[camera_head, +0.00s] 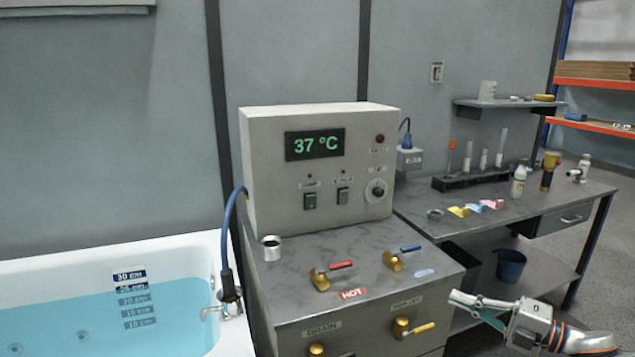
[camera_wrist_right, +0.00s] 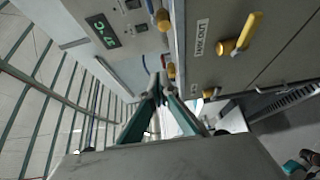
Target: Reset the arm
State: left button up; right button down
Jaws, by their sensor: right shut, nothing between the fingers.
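My right gripper (camera_head: 470,301) comes in from the lower right in the head view, pointing left, in front of the cabinet's right side. Its green-edged fingers are together and hold nothing. In the right wrist view the two fingers (camera_wrist_right: 158,95) meet at their tips, with free space around them. A yellow-handled valve (camera_head: 412,328) on the cabinet front is to the left of the gripper, apart from it. The same yellow handle shows in the right wrist view (camera_wrist_right: 240,36). My left gripper is in neither view.
The cabinet (camera_head: 350,268) carries a control box (camera_head: 260,180) reading 37 ºC, and valves with red (camera_head: 341,265) and blue (camera_head: 411,248) handles. A water-filled bathtub (camera_head: 180,245) is at left. A workbench (camera_head: 540,195) with bottles and shells stands behind the gripper, with a blue bucket (camera_head: 511,266) below.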

jog(key=s+a+f+m+t+h, duration=0.1)
jog(key=s+a+f+m+h, duration=0.1)
jog(key=s+a+f+m, duration=0.5)
jog(key=s+a+f+m+t+h, duration=0.25)
jog(key=a+f+m, duration=0.2)
jog(key=f, duration=0.45)
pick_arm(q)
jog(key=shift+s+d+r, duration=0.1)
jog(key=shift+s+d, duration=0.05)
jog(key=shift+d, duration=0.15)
pick_arm(e)
jog(key=s+f+m+g+h, duration=0.2)
jog(key=s+f+m, duration=0.4)
jog(key=s, duration=0.4)
jog(key=s+f+m+g+h, duration=0.2)
jog(key=s+f+m+h, duration=0.3)
jog(key=s+f, duration=0.3)
jog(key=s+m, duration=0.1)
jog(key=s, duration=0.1)
jog(key=shift+s+f, duration=0.3)
jog(key=shift+s, duration=0.1)
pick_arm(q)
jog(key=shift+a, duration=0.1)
